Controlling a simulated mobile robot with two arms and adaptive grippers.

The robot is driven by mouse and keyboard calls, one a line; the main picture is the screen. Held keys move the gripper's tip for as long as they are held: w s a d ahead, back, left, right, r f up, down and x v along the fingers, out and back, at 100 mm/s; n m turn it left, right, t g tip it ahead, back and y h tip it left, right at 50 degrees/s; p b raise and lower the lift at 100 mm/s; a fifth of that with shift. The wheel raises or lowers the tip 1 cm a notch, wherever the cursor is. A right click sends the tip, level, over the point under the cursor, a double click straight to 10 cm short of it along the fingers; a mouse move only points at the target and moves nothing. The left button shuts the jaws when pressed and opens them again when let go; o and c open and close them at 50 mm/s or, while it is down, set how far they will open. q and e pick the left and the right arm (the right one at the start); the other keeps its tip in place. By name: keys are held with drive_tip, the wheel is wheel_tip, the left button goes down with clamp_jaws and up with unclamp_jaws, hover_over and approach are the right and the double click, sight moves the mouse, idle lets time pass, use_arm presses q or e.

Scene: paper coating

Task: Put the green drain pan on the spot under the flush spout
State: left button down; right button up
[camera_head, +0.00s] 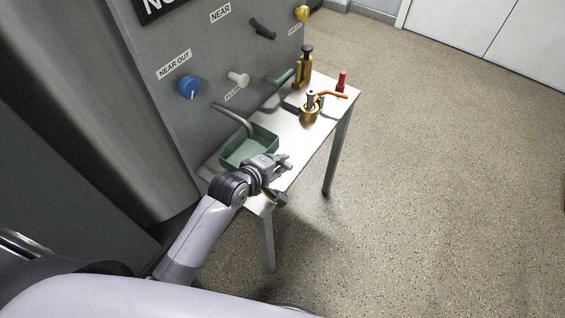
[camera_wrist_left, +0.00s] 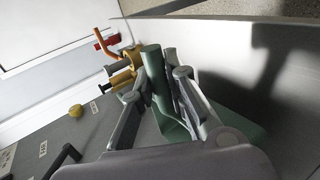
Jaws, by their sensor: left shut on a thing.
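The green drain pan (camera_head: 241,151) is a shallow rectangular tray at the near left end of the small table, close to the grey panel. The grey curved flush spout (camera_head: 233,117) reaches out from the panel over the pan's far side. My left gripper (camera_head: 281,163) is at the pan's right side, shut on the pan. In the left wrist view green parts of the pan (camera_wrist_left: 237,113) show between and beside the fingers. I cannot tell whether the pan rests fully on the table; the spot under it is hidden. My right gripper is not in view.
Farther along the table (camera_head: 293,141) stand a brass pump-like bottle (camera_head: 305,69), a brass pot with an orange handle (camera_head: 309,110) and a red item (camera_head: 342,81). The panel carries a blue knob (camera_head: 188,87), a white knob (camera_head: 238,78) and a black handle (camera_head: 262,29). The floor on the right is clear.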

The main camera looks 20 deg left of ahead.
use_arm(q)
drive_tip(key=shift+w+d+f, duration=0.1)
drive_tip(key=shift+w+d, duration=0.1)
drive_tip(key=shift+w, duration=0.45)
wheel_tip(320, 180, down, 2)
drive_tip(key=shift+s+f+p, duration=0.1)
drive_tip(key=shift+p, duration=0.2)
drive_tip(key=shift+f, duration=0.55)
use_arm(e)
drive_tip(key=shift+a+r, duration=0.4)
use_arm(q)
drive_tip(key=c, duration=2.1)
unclamp_jaws()
drive_tip(key=shift+f, duration=0.2)
drive_tip(key=o, duration=0.5)
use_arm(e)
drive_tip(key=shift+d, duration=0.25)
